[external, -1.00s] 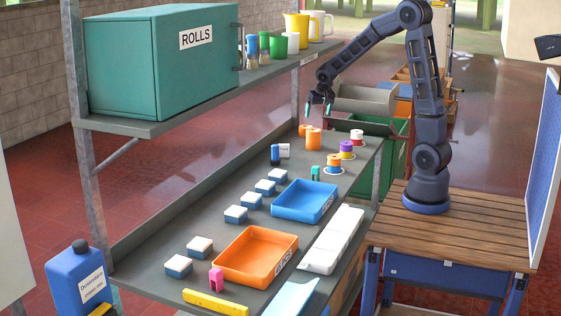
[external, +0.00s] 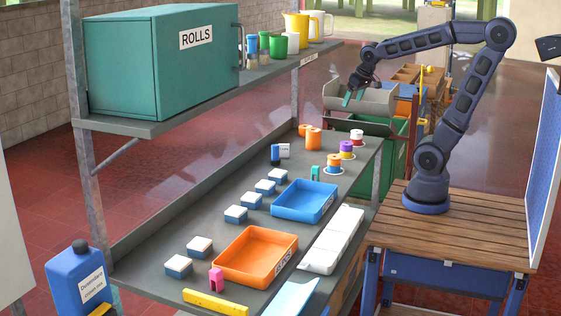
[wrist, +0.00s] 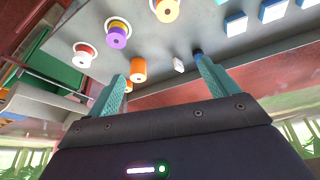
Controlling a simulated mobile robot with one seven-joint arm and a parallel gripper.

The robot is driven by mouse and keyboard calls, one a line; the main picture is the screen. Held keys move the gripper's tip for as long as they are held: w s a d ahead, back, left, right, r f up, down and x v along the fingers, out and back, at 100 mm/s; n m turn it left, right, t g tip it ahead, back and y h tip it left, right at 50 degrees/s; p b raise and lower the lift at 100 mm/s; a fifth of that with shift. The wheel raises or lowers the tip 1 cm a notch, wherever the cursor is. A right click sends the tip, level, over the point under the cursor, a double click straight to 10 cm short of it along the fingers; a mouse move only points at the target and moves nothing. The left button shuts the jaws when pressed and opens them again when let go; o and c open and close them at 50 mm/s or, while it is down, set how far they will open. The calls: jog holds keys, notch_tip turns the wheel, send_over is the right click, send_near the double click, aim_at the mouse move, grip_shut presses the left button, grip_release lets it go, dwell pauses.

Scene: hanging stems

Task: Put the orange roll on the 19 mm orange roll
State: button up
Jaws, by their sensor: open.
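An orange roll (external: 313,139) stands near the far end of the grey bench, with a smaller-looking orange roll (external: 303,129) just behind it. Another orange roll (external: 334,161) sits on a white disc near the bench's right edge. No size marking is readable. In the wrist view the disc's orange roll (wrist: 166,9) is at the top, the free-standing orange roll (wrist: 138,70) is between the fingers' lines, and the other orange roll (wrist: 127,87) is partly hidden by the left finger. My gripper (external: 350,97) is open and empty, raised beyond the bench's far right end; its fingers (wrist: 160,68) show below the rolls.
A purple roll (external: 346,148) and a red-and-white roll (external: 357,135) stand along the right edge on white discs. A blue tray (external: 303,201), an orange tray (external: 256,256) and several blue-and-white blocks occupy the nearer bench. The upper shelf (external: 272,69) overhangs at left.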

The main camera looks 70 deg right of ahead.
jog(key=s+a+n+y, duration=0.1)
jog(key=s+a+n, duration=0.2)
jog(key=s, duration=0.7)
jog(key=shift+s+a, duration=0.2)
jog(key=shift+a, duration=0.85)
